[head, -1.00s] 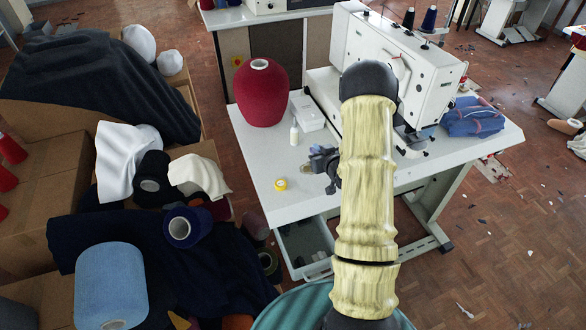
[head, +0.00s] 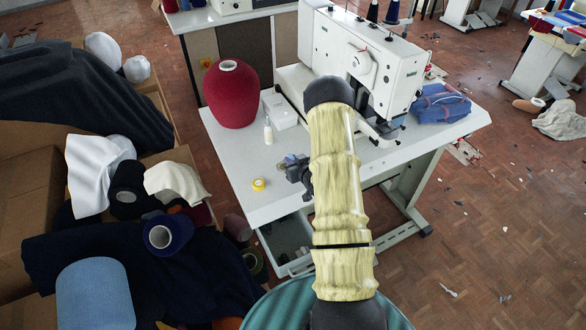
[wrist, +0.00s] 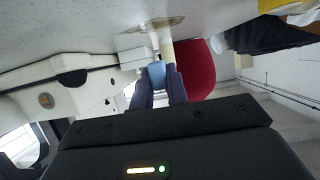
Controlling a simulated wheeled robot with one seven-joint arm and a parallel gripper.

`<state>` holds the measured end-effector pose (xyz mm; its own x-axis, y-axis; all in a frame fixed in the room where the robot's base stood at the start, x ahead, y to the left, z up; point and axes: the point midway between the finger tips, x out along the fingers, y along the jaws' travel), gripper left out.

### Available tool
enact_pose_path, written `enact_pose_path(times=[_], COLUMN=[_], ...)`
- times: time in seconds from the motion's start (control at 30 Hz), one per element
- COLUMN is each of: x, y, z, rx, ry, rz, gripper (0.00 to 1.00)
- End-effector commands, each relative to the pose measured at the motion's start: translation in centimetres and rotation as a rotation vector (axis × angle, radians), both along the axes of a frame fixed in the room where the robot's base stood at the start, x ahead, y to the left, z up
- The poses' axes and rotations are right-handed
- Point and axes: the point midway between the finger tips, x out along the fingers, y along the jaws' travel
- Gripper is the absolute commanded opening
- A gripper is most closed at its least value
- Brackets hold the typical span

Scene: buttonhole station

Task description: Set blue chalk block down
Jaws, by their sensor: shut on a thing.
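The small blue chalk block (wrist: 157,73) is between the fingertips of my gripper (wrist: 158,84) in the wrist view. My gripper is shut on it. In the head view my gripper (head: 297,170) is over the left part of the white table (head: 226,150), beside my yellow-sleeved arm. The arm hides part of the table and the machine's base. The block is hard to make out there, and I cannot tell how high it is above the tabletop.
A yellow tape roll (head: 259,184) lies left of my gripper. The sewing machine (head: 350,60) and a blue bundle (head: 440,103) are right.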

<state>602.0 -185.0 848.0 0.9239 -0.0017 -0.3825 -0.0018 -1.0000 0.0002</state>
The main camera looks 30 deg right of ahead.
Motion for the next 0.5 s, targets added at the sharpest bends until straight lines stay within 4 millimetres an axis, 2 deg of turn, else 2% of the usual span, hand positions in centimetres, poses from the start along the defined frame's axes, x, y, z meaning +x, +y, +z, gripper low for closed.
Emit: enact_pose_path(times=[0.17, 0.5], x=[0.0, -0.1], y=[0.0, -0.2], z=[-0.5, -4.1], rx=[0.001, 0.0], ry=[0.002, 0.001], rz=[0.0, -0.003], gripper=[0.0, 0.0])
